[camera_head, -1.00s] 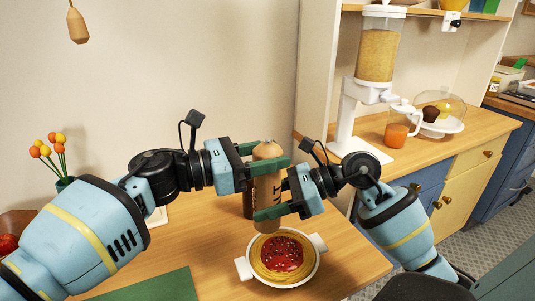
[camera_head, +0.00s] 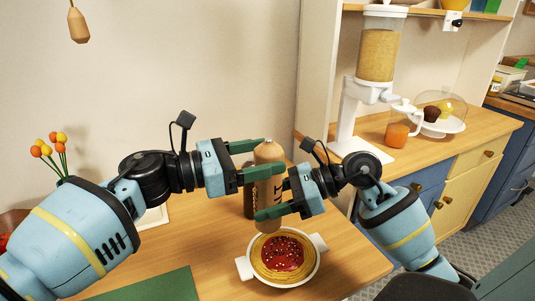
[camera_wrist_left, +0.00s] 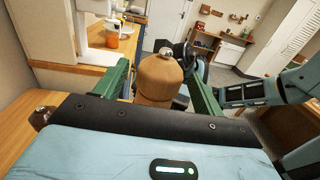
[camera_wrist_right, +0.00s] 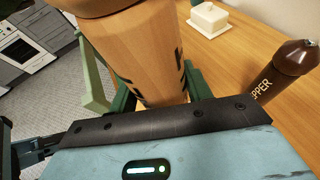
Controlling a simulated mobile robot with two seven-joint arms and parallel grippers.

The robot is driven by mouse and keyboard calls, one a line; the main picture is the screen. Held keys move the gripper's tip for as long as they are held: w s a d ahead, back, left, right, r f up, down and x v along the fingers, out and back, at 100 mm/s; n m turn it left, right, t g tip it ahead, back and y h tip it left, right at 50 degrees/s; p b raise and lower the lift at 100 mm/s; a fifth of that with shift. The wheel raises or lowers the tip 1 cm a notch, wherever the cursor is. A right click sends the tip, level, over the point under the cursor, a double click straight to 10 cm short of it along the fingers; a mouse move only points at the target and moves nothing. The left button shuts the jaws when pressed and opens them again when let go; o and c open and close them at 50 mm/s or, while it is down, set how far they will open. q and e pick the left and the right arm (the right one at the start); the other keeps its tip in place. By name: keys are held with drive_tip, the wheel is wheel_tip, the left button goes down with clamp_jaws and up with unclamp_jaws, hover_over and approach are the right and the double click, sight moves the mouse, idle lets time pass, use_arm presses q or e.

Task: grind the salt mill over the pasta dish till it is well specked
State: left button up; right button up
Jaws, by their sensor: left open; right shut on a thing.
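The light wooden salt mill (camera_head: 268,186) stands upright above the pasta dish (camera_head: 255,279), with dark letters on its side. My right gripper (camera_head: 264,208) is shut around its lower body; the mill also fills the middle of the right wrist view (camera_wrist_right: 150,60). My left gripper (camera_head: 270,159) is open, its fingers either side of the mill's rounded top; the left wrist view shows this top (camera_wrist_left: 160,78) between the spread fingers. The pasta lies in a white two-handled dish, with red sauce (camera_head: 283,254) bearing many white specks.
A dark pepper mill (camera_wrist_right: 296,58) stands on the table behind the salt mill, near a white lidded dish (camera_wrist_right: 209,19). A green mat (camera_head: 150,286) lies at the front left. A dispenser (camera_head: 377,45) and juice jug (camera_head: 397,133) stand on the right counter.

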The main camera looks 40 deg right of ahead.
use_arm(q)
drive_tip(key=v, duration=1)
drive_tip(key=shift+a, duration=0.3)
drive_tip(key=shift+r, duration=0.1)
drive_tip(key=s+n+t, duration=0.5)
drive_tip(key=s+t, duration=0.1)
drive_tip(key=t, duration=0.3)
drive_tip(key=shift+a+n, duration=0.3)
drive_tip(key=shift+n, duration=0.1)
drive_tip(key=shift+s+d+r, duration=0.1)
drive_tip(key=shift+r, duration=0.05)
drive_tip(key=d, duration=0.4)
drive_tip(key=w+d, duration=0.1)
drive_tip(key=d, duration=0.2)
drive_tip(key=w+d, duration=0.1)
drive_tip(key=d, duration=0.3)
drive_tip(key=shift+w+d, duration=0.25)
drive_tip(key=shift+d, duration=0.05)
